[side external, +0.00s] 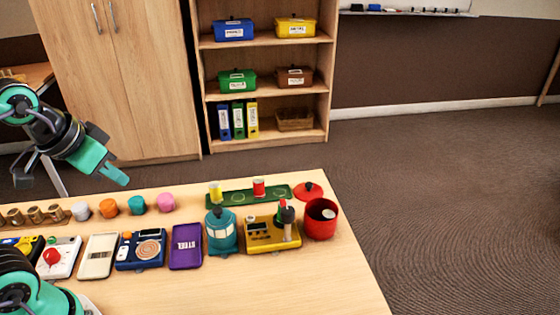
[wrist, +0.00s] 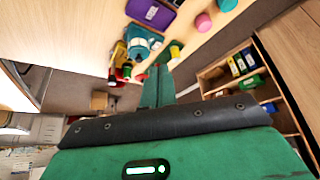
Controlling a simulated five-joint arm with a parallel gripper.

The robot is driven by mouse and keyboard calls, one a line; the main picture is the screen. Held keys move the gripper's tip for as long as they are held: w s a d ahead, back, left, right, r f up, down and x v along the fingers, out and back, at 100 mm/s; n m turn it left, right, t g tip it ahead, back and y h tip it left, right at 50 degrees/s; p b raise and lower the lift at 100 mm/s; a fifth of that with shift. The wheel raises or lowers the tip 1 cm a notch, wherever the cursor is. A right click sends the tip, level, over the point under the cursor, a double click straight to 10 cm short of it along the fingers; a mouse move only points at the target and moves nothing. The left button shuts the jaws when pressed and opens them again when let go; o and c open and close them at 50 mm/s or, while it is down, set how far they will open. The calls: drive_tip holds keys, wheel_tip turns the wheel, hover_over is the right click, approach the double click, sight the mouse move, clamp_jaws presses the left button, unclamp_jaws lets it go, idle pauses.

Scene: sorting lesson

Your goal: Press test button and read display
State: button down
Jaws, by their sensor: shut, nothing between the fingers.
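A yellow device (side external: 259,239) with a small dark panel, likely the tester with the display, stands at the right part of the table. Its panel is too small to read. A red-and-green-topped dark piece (side external: 286,216) stands on its right end. A white box with a red dome button (side external: 52,257) is at the left; I cannot tell which control is the test button. My gripper (side external: 123,181) is shut and empty, raised above the table's back edge at the left, well away from the yellow device. In the wrist view my gripper (wrist: 161,68) shows its fingers together.
A teal lantern-like object (side external: 221,236) stands beside the yellow device, a red canister (side external: 320,222) on the other side. A purple case (side external: 186,248) and a blue device (side external: 141,251) lie further left. A green tray (side external: 240,199) with two spools is behind. Table's right front is clear.

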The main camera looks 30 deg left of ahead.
drive_tip(key=shift+w+r+g, duration=0.65)
drive_tip(key=shift+w+g, duration=0.05)
drive_tip(key=shift+w, duration=0.55)
drive_tip(key=n+g+y, duration=0.2)
drive_tip(key=n+g, duration=0.6)
drive_tip(key=g, duration=0.3)
hover_over(252, 216)
wheel_tip(252, 216, down, 13)
drive_tip(key=shift+r, duration=0.1)
drive_tip(key=shift+f, duration=4.4)
drive_tip(key=shift+f, duration=0.1)
